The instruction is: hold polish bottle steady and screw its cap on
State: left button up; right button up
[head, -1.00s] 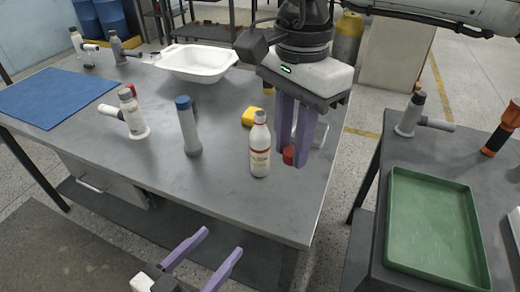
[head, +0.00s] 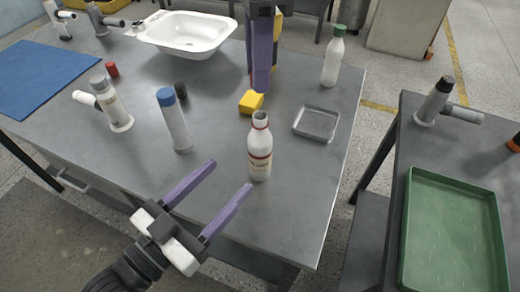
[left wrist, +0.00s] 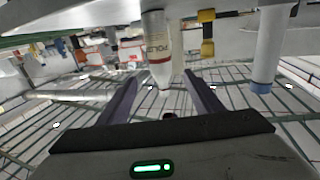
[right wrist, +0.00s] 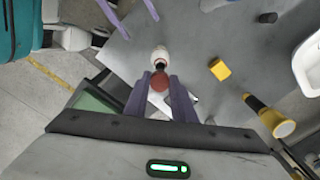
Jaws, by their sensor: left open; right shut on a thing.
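The polish bottle (head: 260,158), white with a red-banded label and an open neck, stands upright and uncapped on the grey table. It also shows in the left wrist view (left wrist: 158,55). My left gripper (head: 232,174) is open and empty, its fingers pointing at the bottle from the near left, not around it. My right gripper (head: 262,88) is beyond the bottle, fingers down. In the right wrist view it is shut on the red cap (right wrist: 160,81), with the bottle's top (right wrist: 160,56) beyond the cap.
A blue-capped tube (head: 174,125) and a grey-topped container (head: 114,108) stand left of the bottle. A yellow block (head: 251,101), metal tray (head: 316,123) and green-capped bottle (head: 333,60) lie beyond or right. A separate red cap (head: 112,69) is farther left. A green tray (head: 450,235) is on the right table.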

aim_at(252, 153)
pick_arm(q)
jog(key=x, duration=1.2)
jog(key=shift+w, duration=0.1)
grip_shut()
pick_arm(e)
jog(key=shift+f, duration=2.55)
